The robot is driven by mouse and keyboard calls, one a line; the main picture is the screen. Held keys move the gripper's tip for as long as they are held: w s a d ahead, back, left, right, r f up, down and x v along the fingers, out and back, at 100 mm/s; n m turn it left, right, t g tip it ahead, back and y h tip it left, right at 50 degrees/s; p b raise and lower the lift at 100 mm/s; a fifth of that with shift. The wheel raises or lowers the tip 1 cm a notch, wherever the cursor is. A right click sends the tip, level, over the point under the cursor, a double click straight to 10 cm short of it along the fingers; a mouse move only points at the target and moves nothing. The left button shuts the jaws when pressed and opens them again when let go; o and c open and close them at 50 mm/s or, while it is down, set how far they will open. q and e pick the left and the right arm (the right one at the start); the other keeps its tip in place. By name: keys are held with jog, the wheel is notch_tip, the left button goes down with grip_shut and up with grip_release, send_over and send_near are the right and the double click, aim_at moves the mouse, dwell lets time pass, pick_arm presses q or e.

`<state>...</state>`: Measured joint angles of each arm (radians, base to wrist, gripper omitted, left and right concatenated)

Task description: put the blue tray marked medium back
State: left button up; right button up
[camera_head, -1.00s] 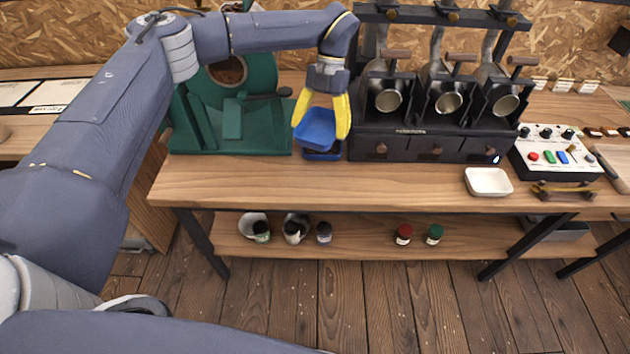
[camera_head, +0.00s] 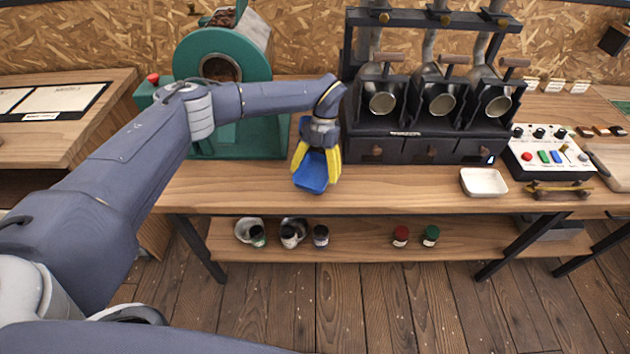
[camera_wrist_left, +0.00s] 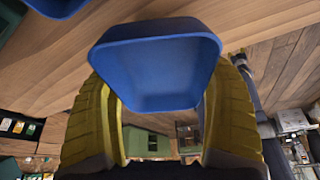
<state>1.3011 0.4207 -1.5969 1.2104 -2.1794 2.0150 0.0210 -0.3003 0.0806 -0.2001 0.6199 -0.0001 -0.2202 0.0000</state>
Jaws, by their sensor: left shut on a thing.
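My left gripper (camera_head: 315,174) is shut on a blue tray (camera_head: 311,178), with its yellow fingers on either side of it. It holds the tray tilted, over the front part of the workbench, left of the black machine. In the left wrist view the tray (camera_wrist_left: 160,75) fills the space between the fingers and its inside looks empty. I can see no mark on it. A second blue thing (camera_wrist_left: 57,5) is cut off at the top left of the left wrist view; I cannot tell what it is. My right gripper is not in view.
A green roaster (camera_head: 222,75) stands behind my left arm. The black machine (camera_head: 425,145) with several metal scoops is right of the gripper. A white dish (camera_head: 484,182) and a control box (camera_head: 548,155) are farther right. Jars stand on the lower shelf (camera_head: 360,241). The bench front is mostly clear.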

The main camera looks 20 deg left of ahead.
aim_at(316, 175)
pick_arm(q)
jog(key=shift+f, duration=2.15)
jog(key=shift+f, duration=0.15)
jog(key=o, duration=1)
jog(key=v, duration=1.2)
